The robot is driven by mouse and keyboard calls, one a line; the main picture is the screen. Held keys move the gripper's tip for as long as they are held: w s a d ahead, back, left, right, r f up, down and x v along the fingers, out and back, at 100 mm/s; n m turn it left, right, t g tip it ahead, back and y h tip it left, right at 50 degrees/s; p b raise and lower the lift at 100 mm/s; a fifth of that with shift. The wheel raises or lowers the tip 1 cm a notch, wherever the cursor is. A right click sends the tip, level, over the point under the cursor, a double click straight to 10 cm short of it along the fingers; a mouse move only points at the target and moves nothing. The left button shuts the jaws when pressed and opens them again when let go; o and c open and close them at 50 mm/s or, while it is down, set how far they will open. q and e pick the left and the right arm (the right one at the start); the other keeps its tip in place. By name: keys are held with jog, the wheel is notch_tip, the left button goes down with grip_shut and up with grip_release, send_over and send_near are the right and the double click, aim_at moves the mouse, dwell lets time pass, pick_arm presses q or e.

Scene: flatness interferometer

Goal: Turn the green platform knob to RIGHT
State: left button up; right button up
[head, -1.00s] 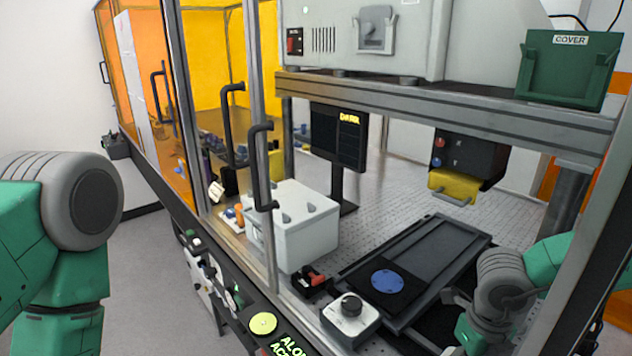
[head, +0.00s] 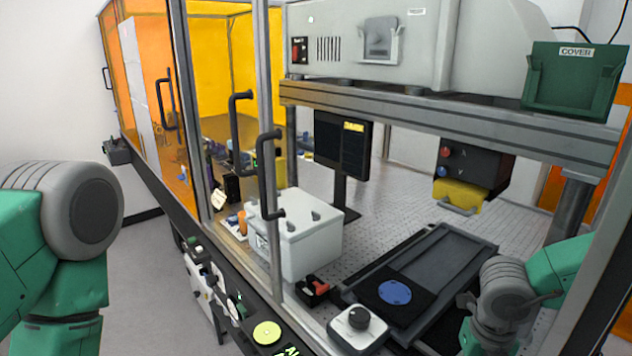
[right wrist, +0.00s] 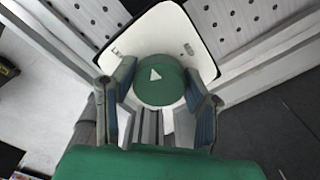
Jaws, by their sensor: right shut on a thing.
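The green platform knob (right wrist: 160,82) is a round green cap with a white triangle on top, seen in the right wrist view. It sits on a white plate (right wrist: 185,32) with small dark markings that I cannot read. My right gripper (right wrist: 160,100) has one finger on each side of the knob and is shut on it. In the head view my right arm comes in at the right, and its fingertips and the knob do not show there. My left arm is at the left edge of the head view, and its gripper is out of view.
A black knob on a white box (head: 358,318) stands before the dark platform (head: 440,265) with a blue disc (head: 395,292). A white box (head: 300,240), a monitor (head: 341,145), and a glass door frame with dark handles (head: 270,185) stand left of it. A green COVER bin (head: 570,85) hangs upper right.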

jog(key=m, duration=0.4)
jog(key=shift+d+m, duration=0.1)
jog(key=shift+m, duration=0.3)
jog(key=m, duration=0.2)
jog(key=shift+s+m, duration=0.1)
jog(key=shift+m, duration=0.2)
jog(key=o, duration=1.1)
jog(key=shift+r, duration=3.05)
